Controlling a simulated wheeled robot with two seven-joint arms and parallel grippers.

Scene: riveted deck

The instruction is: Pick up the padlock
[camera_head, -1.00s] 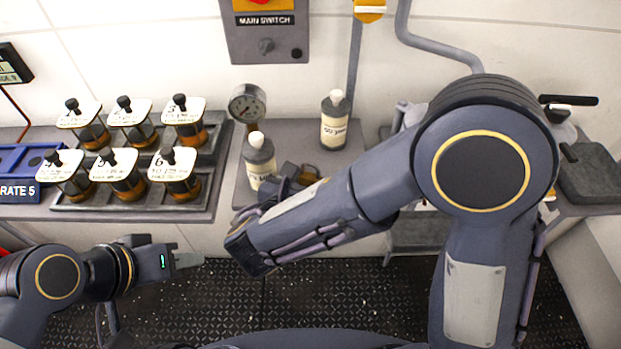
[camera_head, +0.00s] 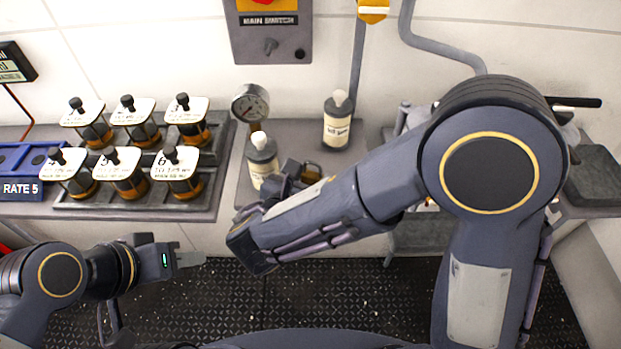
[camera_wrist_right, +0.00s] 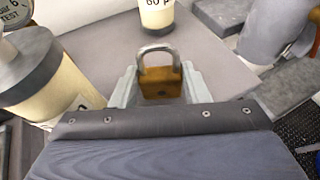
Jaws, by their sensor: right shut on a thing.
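The padlock (camera_wrist_right: 160,82) has a brass-brown body and a grey shackle. In the right wrist view it sits upright between the fingers of my right gripper (camera_wrist_right: 160,88), which is shut on it. In the head view the padlock (camera_head: 311,173) shows only partly behind my right forearm, over the grey shelf, and most of that gripper is hidden by the arm. I cannot tell whether the padlock touches the shelf. My left gripper (camera_head: 190,259) is low at the left, in front of the shelf and away from the padlock; its finger gap cannot be made out.
A capped bottle (camera_head: 262,158) stands close left of the padlock, and another bottle (camera_head: 337,122) stands behind it. A pressure gauge (camera_head: 250,103) is at the back. Several labelled jars stand in a rack (camera_head: 215,160) on the left. The floor (camera_head: 330,295) in front is clear.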

